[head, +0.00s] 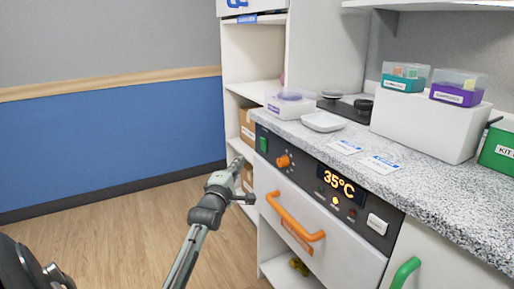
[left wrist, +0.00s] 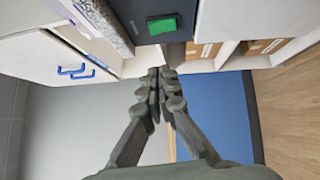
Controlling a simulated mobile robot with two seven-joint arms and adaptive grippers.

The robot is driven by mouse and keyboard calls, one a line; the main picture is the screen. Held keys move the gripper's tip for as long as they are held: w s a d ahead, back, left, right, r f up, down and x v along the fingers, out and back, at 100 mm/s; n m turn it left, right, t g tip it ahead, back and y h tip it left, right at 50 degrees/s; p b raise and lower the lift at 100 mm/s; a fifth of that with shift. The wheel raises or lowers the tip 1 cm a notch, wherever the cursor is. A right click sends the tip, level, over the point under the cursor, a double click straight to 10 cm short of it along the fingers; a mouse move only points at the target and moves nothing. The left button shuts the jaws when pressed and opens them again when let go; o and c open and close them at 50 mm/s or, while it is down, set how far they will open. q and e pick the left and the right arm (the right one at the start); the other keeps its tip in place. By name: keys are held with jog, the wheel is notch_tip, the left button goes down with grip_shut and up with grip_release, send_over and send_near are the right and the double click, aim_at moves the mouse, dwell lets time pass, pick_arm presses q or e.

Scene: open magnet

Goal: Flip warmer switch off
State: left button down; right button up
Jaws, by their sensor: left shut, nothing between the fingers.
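The warmer has a dark front panel (head: 312,174) with a lit "35°C" display (head: 340,182) and an orange knob (head: 283,161). A green switch (head: 263,144) sits at the panel's left end; it also shows in the left wrist view (left wrist: 163,25). A white switch (head: 376,224) sits at the panel's right end. My left gripper (head: 239,159) is shut and empty, left of the panel and near the green switch. In the left wrist view its fingertips (left wrist: 158,73) are apart from the green switch in the picture. My right gripper is not in view.
Below the panel is a white drawer with an orange handle (head: 294,217). A green handle (head: 406,272) is at right. The speckled counter (head: 440,206) carries a scale and boxes. Shelves with cardboard boxes (head: 247,127) stand behind my gripper. Floor at left is clear.

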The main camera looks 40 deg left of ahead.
aim_at(263, 145)
pick_arm(q)
jog(key=w+a+r, duration=0.1)
jog(key=w, duration=1)
jog(key=shift+a, duration=0.25)
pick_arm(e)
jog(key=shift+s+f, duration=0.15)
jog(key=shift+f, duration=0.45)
pick_arm(q)
jog(key=shift+r, duration=0.1)
